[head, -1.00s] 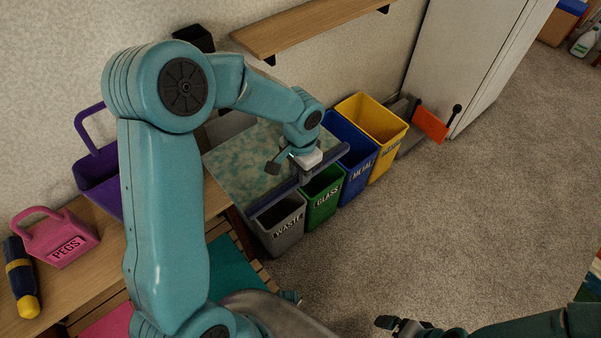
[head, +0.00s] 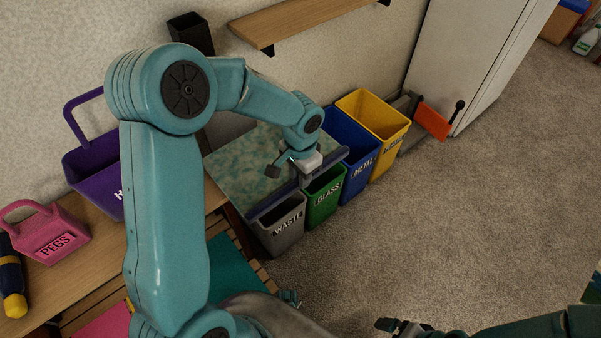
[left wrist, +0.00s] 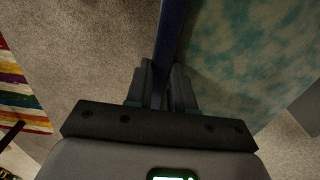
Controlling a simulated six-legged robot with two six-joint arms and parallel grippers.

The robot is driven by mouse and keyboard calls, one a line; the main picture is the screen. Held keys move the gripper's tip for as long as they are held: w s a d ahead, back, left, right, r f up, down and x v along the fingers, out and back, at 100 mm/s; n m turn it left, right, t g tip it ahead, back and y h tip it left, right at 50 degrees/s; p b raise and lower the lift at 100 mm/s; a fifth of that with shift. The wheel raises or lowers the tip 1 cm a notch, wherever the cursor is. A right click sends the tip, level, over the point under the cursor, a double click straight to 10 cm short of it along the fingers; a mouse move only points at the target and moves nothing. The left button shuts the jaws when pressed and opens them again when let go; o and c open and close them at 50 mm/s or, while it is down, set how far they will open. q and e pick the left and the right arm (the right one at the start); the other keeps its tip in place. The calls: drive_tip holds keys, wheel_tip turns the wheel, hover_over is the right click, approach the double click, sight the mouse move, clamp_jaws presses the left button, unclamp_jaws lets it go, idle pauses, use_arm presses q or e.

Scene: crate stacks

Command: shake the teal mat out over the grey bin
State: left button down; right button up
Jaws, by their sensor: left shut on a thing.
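The teal mat (head: 250,160) is mottled teal and cream with a dark blue edge. It is spread out beside and behind the grey bin, its blue edge reaching over the back of the bin's opening. My left gripper (head: 300,172) is shut on that blue edge; in the left wrist view the fingers (left wrist: 161,88) pinch the edge, with the mat (left wrist: 240,60) to the right. The grey bin (head: 283,232), labelled WASTE, stands on the floor; its inside is partly hidden. My right gripper (head: 398,325) is low in the picture, away from the mat; its jaw opening is unclear.
Green (head: 322,203), blue (head: 357,172) and yellow (head: 388,150) bins stand in a row right of the grey bin. A wooden bench (head: 95,255) holds a pink PEGS caddy (head: 50,232) and a purple caddy (head: 95,170). Carpet (head: 480,210) at right is clear.

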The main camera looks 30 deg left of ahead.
use_arm(q)
drive_tip(key=shift+r, duration=0.15)
wheel_tip(320, 180, up, 6)
drive_tip(key=p, duration=0.5)
drive_tip(key=shift+r, duration=0.1)
wheel_tip(320, 180, down, 7)
drive_tip(key=b, duration=0.5)
drive_tip(key=shift+r+b, duration=0.2)
drive_tip(key=shift+b, duration=0.15)
drive_tip(key=shift+r, duration=0.2)
wheel_tip(320, 180, up, 6)
drive_tip(key=p, duration=0.5)
drive_tip(key=shift+r, duration=0.15)
drive_tip(key=shift+f, duration=0.2)
